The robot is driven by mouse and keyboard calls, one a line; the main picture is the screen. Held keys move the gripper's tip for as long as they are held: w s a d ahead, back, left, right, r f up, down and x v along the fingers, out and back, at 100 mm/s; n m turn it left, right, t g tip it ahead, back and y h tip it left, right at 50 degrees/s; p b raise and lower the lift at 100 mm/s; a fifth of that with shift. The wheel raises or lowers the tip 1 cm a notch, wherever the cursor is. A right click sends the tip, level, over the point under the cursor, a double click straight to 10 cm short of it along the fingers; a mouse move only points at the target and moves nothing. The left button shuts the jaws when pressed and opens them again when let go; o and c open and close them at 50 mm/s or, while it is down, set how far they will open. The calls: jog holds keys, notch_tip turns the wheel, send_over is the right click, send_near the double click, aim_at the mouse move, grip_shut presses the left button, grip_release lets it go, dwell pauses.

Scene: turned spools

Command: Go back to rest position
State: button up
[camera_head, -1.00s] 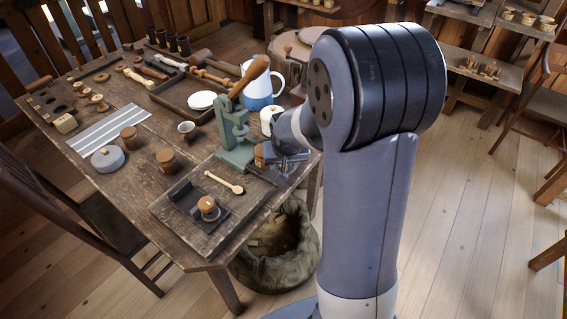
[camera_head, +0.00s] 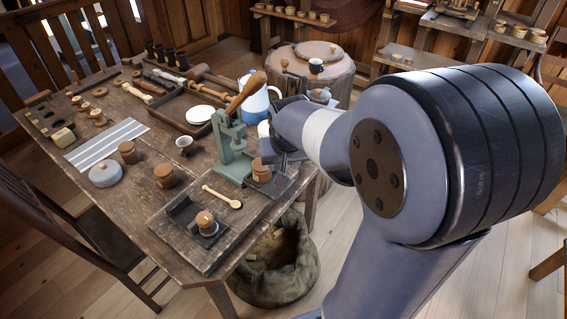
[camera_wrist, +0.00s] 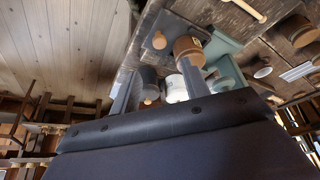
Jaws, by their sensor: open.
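My gripper (camera_wrist: 160,95) is open, with its two dark fingers apart in the wrist view. In the head view my gripper (camera_head: 284,150) is partly hidden by my own wrist, just right of the green press (camera_head: 233,150). A brown turned wooden jar (camera_head: 261,171) stands upright on a dark plate beside the press, just below my gripper. The jar also shows in the wrist view (camera_wrist: 188,49), beyond the fingertips. I see nothing clamped between the fingers.
The wooden table (camera_head: 150,225) is crowded. A blue and white pitcher (camera_head: 258,98) stands behind the press. A small wooden spoon (camera_head: 222,197) lies on the front board. A fabric sack (camera_head: 285,275) stands on the floor below the table. Free floor lies at right.

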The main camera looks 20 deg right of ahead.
jog(key=x, duration=1)
jog(key=shift+w+f, duration=0.1)
jog(key=shift+f, duration=0.1)
jog(key=shift+w+f, duration=0.15)
jog(key=shift+w, duration=0.1)
jog(key=shift+w+a, duration=0.35)
jog(key=shift+w, duration=0.05)
